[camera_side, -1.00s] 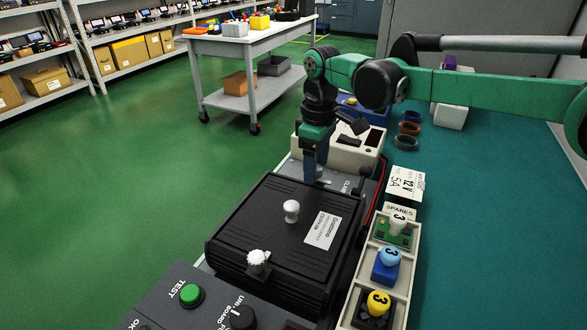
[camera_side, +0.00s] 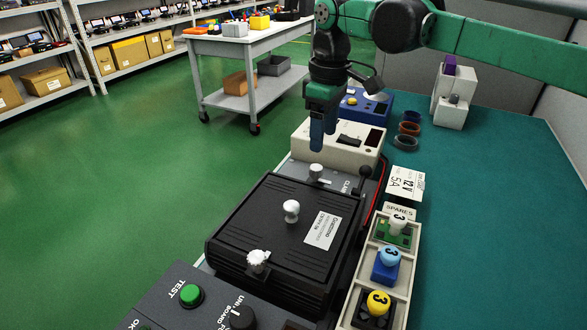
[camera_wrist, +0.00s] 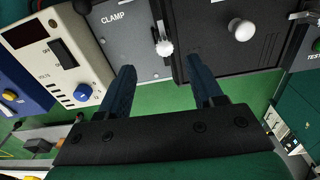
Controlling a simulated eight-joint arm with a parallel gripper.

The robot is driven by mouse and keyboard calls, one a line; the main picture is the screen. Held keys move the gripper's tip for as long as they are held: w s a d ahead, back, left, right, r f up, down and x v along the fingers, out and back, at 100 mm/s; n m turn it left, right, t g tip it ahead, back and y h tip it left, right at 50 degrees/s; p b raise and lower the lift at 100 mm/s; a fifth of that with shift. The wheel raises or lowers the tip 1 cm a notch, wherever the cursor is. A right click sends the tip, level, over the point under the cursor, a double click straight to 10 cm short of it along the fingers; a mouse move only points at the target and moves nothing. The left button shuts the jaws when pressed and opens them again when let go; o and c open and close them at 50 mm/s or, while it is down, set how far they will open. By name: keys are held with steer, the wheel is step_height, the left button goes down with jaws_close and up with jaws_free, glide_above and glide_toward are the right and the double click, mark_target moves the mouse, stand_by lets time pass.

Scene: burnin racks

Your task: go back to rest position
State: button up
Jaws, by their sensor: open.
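My gripper (camera_side: 319,135) is raised above the far end of the black burn-in box and in front of the cream power unit. In the wrist view its two blue fingers (camera_wrist: 160,88) are apart with nothing between them. The black box (camera_side: 260,215) has its lid down, with a white knob (camera_side: 291,209) on top and a white knob (camera_side: 257,260) at its near side. A light knob (camera_side: 316,171) stands at the clamp end, below my fingers. The clamp panel (camera_wrist: 125,35) also shows in the wrist view.
A spares tray (camera_side: 412,262) with several knobbed boards lies right of the box. A cream unit (camera_side: 322,143), a blue unit (camera_side: 374,108), small rings (camera_side: 408,129) and a white block (camera_side: 451,112) stand behind. The teal tabletop (camera_side: 490,220) on the right is clear.

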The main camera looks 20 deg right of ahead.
steer(key=s+d+r+m+t, duration=0.2)
steer(key=s+d+r+m, duration=0.1)
steer(key=s+d, duration=0.15)
steer(key=s+d+f+m+t, duration=0.4)
steer(key=s+d, duration=0.5)
steer(key=s, duration=0.3)
steer(key=shift+f+m+t, duration=0.4)
steer(key=shift+f+m, duration=0.3)
